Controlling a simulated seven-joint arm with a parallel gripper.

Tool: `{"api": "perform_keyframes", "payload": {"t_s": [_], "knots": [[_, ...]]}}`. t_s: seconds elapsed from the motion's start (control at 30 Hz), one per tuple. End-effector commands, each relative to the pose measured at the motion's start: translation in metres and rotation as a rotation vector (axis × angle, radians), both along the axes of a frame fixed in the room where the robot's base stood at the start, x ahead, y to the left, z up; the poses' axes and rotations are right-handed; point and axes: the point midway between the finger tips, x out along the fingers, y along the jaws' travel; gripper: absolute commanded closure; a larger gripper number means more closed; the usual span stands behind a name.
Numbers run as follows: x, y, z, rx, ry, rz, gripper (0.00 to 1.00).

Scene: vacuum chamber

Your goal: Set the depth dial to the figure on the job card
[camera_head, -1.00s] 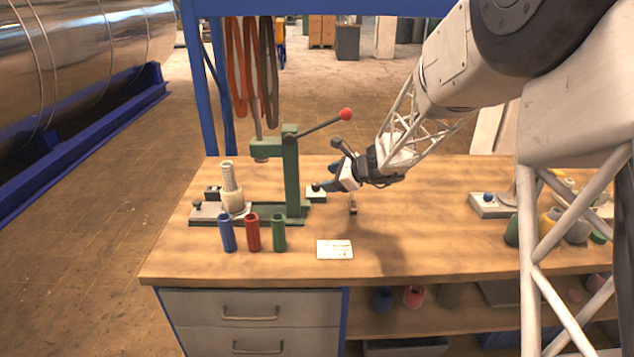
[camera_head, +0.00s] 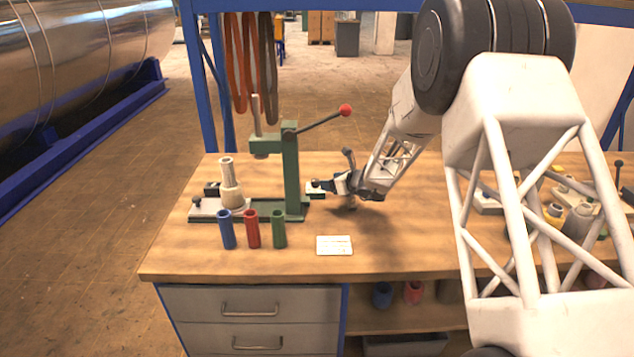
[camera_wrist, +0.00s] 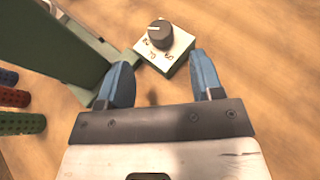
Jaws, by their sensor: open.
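The depth dial is a dark round knob (camera_wrist: 160,33) on a small block (camera_wrist: 177,52) with a pale face and green sides, in the wrist view just beyond my fingertips. A white pointer line shows on the knob; dark figures are printed around it, too unclear to read surely. In the head view the block (camera_head: 313,195) sits beside the press post. My gripper (camera_wrist: 161,62) is open, its blue fingers apart with the knob ahead of the gap, not between them. It also shows in the head view (camera_head: 328,186). The white job card (camera_head: 334,245) lies on the bench; its writing is unreadable.
The green press (camera_head: 291,170) with a red-knobbed lever (camera_head: 345,111) stands left of my gripper. Blue (camera_head: 226,229), red (camera_head: 252,229) and green (camera_head: 279,229) sleeves stand in front. A pale stepped piece (camera_head: 230,185) stands on its base. Bench around the card is clear.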

Motion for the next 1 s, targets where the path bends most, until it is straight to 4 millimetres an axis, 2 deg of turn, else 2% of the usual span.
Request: {"api": "perform_keyframes", "payload": {"t_s": [0.37, 1.0], "knots": [[0.009, 0.01, -0.006, 0.0, 0.0, 0.002, 0.4], [0.048, 0.049, -0.029, -0.001, 0.0, 0.001, 0.4]]}}
